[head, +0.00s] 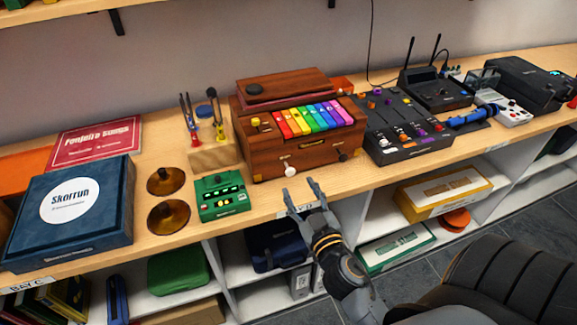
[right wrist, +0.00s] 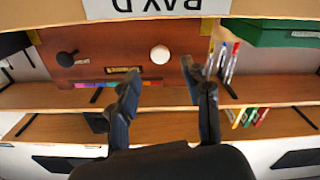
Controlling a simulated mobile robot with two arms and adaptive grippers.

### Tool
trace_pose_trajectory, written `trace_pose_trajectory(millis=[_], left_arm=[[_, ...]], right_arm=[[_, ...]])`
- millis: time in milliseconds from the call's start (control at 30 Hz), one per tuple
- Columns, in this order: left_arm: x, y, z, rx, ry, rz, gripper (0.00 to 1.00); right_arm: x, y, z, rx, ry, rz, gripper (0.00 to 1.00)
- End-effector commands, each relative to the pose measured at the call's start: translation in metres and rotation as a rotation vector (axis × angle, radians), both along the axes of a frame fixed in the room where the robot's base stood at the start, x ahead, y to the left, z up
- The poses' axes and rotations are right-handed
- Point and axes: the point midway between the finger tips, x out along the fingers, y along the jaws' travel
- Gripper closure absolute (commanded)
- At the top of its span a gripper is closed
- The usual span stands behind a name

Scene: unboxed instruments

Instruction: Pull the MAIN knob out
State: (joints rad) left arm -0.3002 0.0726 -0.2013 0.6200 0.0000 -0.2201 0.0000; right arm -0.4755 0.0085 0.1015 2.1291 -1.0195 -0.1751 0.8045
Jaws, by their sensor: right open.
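A brown wooden instrument (head: 300,153) with rainbow keys (head: 308,118) stands on the shelf top. A white knob (head: 290,171) sits low on its front, and it also shows in the right wrist view (right wrist: 159,54). A darker knob (head: 343,156) is on the front further right. I cannot read any MAIN label, so I cannot tell which knob bears it. My right gripper (head: 300,189) is open and empty in front of the instrument, near the shelf edge and apart from the white knob. In the right wrist view its fingers (right wrist: 163,78) point toward the instrument front. My left gripper is not in view.
A green box device (head: 222,198) and two brown discs (head: 167,181) stand left of the instrument. A black mixer (head: 408,140) is close on its right. Tuning forks in a wooden block (head: 212,157) stand behind left. A bare strip of shelf lies before the instrument.

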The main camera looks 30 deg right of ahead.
Motion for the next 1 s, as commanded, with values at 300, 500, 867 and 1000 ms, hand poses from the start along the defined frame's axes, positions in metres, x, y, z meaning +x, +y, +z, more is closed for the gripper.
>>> trace_pose_trajectory(millis=[300, 500, 867, 1000], left_arm=[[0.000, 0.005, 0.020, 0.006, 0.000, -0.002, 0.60], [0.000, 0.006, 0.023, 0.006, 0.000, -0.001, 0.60], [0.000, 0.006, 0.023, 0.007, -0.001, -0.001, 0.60], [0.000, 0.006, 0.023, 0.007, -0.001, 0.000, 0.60]], right_arm=[[0.059, -0.014, 0.002, 0.000, 0.000, 0.000, 0.52], [0.074, -0.017, 0.000, 0.000, 0.001, 0.000, 0.52], [0.075, -0.018, -0.001, 0.000, 0.001, 0.000, 0.64], [0.075, -0.018, -0.001, 0.000, 0.001, 0.000, 0.93]])
